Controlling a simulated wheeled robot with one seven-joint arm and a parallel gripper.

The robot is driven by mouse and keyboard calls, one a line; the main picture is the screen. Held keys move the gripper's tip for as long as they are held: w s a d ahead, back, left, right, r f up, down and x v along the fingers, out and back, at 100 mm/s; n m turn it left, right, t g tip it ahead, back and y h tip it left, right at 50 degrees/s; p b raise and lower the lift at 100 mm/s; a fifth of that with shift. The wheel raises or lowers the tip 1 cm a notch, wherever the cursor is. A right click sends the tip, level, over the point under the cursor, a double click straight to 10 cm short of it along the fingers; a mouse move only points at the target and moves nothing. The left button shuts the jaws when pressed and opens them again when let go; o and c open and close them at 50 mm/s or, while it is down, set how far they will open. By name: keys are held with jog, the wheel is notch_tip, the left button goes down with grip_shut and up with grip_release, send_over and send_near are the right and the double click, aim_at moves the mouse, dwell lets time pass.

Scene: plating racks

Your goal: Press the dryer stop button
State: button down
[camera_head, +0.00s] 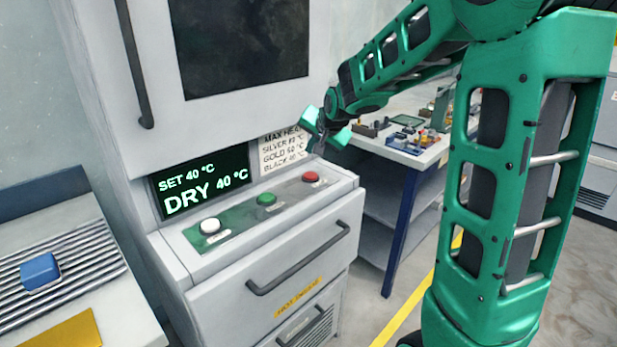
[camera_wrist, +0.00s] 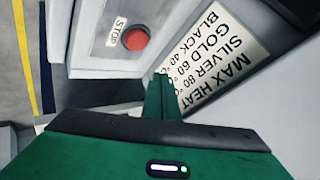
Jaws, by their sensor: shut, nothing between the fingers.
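The red stop button (camera_head: 310,177) is at the right end of the dryer's control ledge, right of a green button (camera_head: 267,199) and a white button (camera_head: 210,225). In the wrist view the red button (camera_wrist: 135,39) shows beside a label reading STOP (camera_wrist: 117,31). My gripper (camera_head: 318,146) is above and slightly right of the red button, in front of the dryer, apart from the button. Its green fingers (camera_wrist: 161,84) are shut together and empty. The dryer's display (camera_head: 203,182) reads SET 40 °C and DRY 40 °C.
A max-heat notice (camera_head: 284,151) is on the dryer front behind my gripper. A drawer handle (camera_head: 298,262) sticks out below the ledge. A workbench (camera_head: 407,155) with small parts stands behind at right. A bench with a blue block (camera_head: 39,271) is at left.

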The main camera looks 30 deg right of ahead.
aim_at(312, 177)
jog(key=shift+f, duration=2.75)
jog(key=shift+f, duration=0.1)
jog(key=shift+s+f, duration=0.1)
jog(key=shift+f, duration=0.2)
jog(key=shift+f, duration=0.45)
dwell(0.6)
dwell(0.4)
jog(key=shift+r, duration=0.9)
jog(key=shift+r, duration=0.1)
jog(key=shift+r, duration=2.45)
